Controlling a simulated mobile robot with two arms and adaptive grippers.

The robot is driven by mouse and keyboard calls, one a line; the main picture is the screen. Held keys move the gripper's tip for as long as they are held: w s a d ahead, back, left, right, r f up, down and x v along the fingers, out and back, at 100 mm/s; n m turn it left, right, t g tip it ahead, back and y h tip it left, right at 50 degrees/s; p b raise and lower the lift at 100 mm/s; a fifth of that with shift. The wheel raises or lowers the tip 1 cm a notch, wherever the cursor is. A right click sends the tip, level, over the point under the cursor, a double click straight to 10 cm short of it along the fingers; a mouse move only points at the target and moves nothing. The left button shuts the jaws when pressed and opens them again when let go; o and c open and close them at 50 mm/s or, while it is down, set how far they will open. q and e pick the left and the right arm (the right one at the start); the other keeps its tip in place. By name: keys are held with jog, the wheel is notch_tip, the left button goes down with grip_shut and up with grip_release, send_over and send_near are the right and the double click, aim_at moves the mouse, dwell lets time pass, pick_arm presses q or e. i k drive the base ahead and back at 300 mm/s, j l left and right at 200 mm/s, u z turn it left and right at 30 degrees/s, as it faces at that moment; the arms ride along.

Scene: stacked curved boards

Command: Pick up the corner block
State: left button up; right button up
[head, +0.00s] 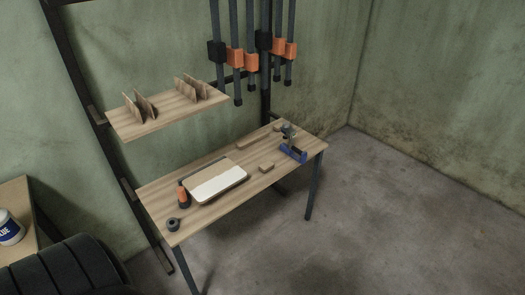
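A small light wooden block (266,168) lies on the wooden table (210,209), between the white-topped tray and the blue tool. It may be the corner block, but its exact shape is too small to tell. A longer wooden piece (247,143) lies near the back edge of the table. Neither gripper shows in the head view, and nothing is seen touching the block.
On the table are a white-topped tray (217,179), an orange-and-black bottle-like item (183,195), a dark roll (172,224) and a blue tool (293,153). A shelf (160,119) with upright thin boards and hanging orange-and-black clamps (251,62) are above. Floor at right is clear.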

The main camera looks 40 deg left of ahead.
aim_at(266, 166)
jog(key=i+u, duration=0.2)
jog(key=i, duration=0.3)
jog(key=i+l+u, duration=0.1)
jog(key=i+u, duration=0.15)
jog(key=i, duration=0.25)
jog(key=i+l+u, duration=0.2)
jog(key=i, duration=0.3)
